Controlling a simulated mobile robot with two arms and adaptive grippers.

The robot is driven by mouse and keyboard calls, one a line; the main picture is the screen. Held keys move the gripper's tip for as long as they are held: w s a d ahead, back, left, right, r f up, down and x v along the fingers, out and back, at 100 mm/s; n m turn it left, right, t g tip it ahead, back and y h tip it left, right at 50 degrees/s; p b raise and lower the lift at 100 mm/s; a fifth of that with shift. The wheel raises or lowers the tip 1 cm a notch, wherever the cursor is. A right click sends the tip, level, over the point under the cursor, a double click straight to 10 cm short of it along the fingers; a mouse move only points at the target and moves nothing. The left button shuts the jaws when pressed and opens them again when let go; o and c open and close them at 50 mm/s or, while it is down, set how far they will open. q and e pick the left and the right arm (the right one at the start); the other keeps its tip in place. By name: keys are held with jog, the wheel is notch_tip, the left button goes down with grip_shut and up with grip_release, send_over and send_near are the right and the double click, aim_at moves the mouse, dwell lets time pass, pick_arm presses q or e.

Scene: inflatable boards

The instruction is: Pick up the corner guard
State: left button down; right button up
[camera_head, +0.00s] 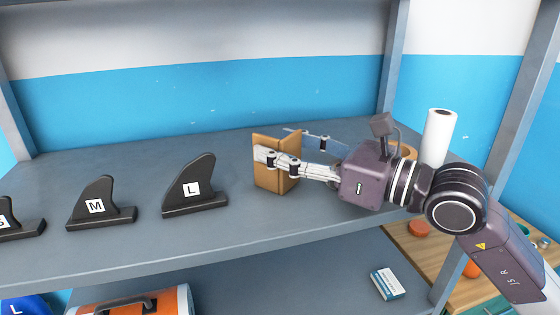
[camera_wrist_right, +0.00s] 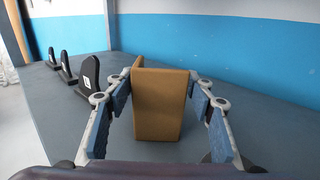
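The corner guard (camera_head: 266,180) is a brown, L-shaped folded piece standing upright on the grey shelf. In the right wrist view the corner guard (camera_wrist_right: 158,108) stands between the two fingers. My right gripper (camera_head: 272,142) reaches in from the right, one finger in front of the guard and one behind it. The right gripper (camera_wrist_right: 160,80) is open around the guard, its fingers spread and close to both sides. The rear finger looks apart from the guard in the head view; contact of the front finger is unclear. My left gripper is not in view.
Black fins marked M (camera_head: 97,205) and L (camera_head: 192,190), plus another at the left edge, stand left of the guard. A white roll (camera_head: 438,138) stands at the right, behind my arm. Shelf posts rise at both sides. A lower shelf holds a small box (camera_head: 387,284) and an orange case.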

jog(key=c, duration=0.7)
